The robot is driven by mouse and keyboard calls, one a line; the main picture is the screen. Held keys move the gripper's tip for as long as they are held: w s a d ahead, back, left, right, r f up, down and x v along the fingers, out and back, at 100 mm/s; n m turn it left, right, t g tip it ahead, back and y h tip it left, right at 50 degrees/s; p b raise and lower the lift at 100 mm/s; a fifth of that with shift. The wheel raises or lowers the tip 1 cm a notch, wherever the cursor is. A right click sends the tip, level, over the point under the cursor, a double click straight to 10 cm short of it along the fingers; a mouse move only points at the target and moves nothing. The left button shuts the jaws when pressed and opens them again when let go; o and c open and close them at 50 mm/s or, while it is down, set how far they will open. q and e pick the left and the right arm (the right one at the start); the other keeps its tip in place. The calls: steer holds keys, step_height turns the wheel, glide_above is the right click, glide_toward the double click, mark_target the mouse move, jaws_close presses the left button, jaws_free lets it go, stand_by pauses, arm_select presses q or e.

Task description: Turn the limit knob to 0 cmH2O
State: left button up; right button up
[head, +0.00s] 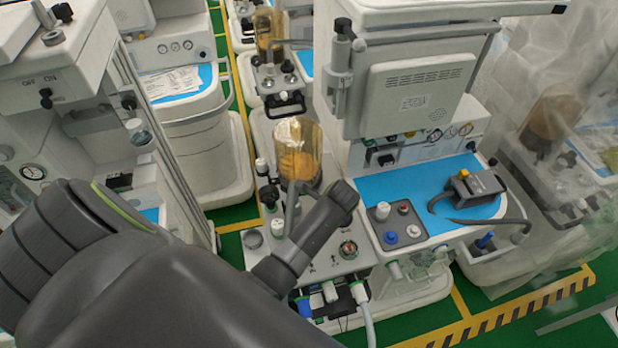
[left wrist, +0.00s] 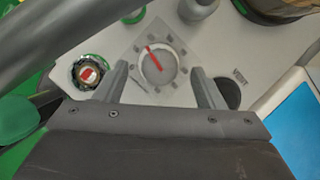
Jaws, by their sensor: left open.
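In the left wrist view, a round pale knob (left wrist: 155,66) with a red pointer line sits on a grey diamond-shaped plate with markings around it. It appears to be the limit knob. The red line slants toward the upper left. The scale figures are too small to read. My left gripper (left wrist: 160,72) is open, with one finger to each side of the knob and a visible gap on both sides. Its height above the knob is hard to judge. In the head view, my left arm covers part of the machine panel, and I cannot make out the fingers there. My right gripper is not in view.
A round gauge with a red-and-white centre (left wrist: 88,74) lies left of the fingers. An amber canister (head: 298,155) stands behind my arm. A blue worktop (head: 440,190) with a small box of knobs (head: 396,226) is to the right. Hoses hang at the front.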

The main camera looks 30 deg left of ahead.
arm_select(q)
steer(key=shift+x, duration=1.8)
steer(key=c, duration=1)
steer(key=shift+n, duration=0.4)
steer(key=n+g, duration=0.1)
steer(key=n, duration=0.2)
steer(key=n+g, duration=0.1)
steer(key=n, duration=0.1)
steer(key=shift+r+n+h, duration=0.1)
steer(key=shift+n+h, duration=0.2)
steer(key=shift+n, duration=0.1)
steer(key=n+g+h, duration=0.1)
steer(key=n, duration=0.4)
steer(key=shift+n+g+h, duration=0.3)
steer(key=shift+g+h, duration=0.1)
